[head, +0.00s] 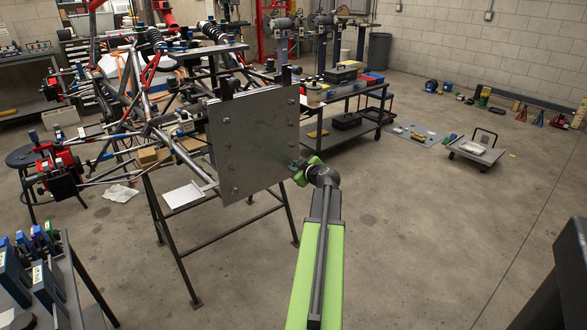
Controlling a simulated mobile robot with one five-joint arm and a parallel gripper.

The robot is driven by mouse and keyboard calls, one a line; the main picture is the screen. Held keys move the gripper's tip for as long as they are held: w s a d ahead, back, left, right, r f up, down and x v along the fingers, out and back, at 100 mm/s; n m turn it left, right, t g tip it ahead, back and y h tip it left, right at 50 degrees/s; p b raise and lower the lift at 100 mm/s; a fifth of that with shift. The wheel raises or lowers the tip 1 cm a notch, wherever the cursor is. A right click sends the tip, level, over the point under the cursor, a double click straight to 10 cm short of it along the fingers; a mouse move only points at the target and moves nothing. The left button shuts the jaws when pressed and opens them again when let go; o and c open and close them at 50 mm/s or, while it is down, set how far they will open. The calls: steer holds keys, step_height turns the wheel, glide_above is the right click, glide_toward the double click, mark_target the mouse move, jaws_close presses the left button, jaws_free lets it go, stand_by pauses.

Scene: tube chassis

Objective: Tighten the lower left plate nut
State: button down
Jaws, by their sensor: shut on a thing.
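A flat grey metal plate (255,140) stands upright at the front end of the tube chassis (150,110). Several small nuts show near its edges. The lower left plate nut (234,190) sits near the plate's bottom left corner, uncovered. My gripper (298,168) is at the plate's lower right edge, well to the right of that nut. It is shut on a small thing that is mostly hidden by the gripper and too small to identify. Whether that thing touches the plate cannot be told.
A black stand (172,235) carries the chassis. A workbench with blue tools (35,275) is at the lower left. A dark cart (350,125) stands behind the plate, and a low trolley (477,150) is to the right.

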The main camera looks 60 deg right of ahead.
steer(key=shift+w+d+m+y, duration=0.1)
steer(key=shift+w+m+y, duration=0.1)
steer(key=shift+m+y, duration=0.15)
steer(key=m+y, duration=0.1)
steer(key=m+y+p, duration=0.1)
steer(key=shift+d+m+t, duration=0.3)
steer(key=shift+m, duration=0.05)
steer(key=shift+s+d+f+m+t+y+b, duration=0.1)
steer(key=shift+d+f+m+t+y+b, duration=0.15)
steer(key=shift+m+t+y+b, duration=1.3)
steer(key=shift+s+d+f+m+t+y+b, duration=0.15)
steer(key=shift+f+m+t+y+b, duration=0.3)
steer(key=shift+m+b, duration=2.2)
steer(key=shift+d+f+m+t+y+b, duration=0.2)
steer(key=shift+m+t+y+b, duration=0.75)
steer(key=shift+m, duration=2.05)
steer(key=shift+r+g+b, duration=0.1)
steer(key=shift+g+b, duration=0.15)
steer(key=shift+b, duration=0.05)
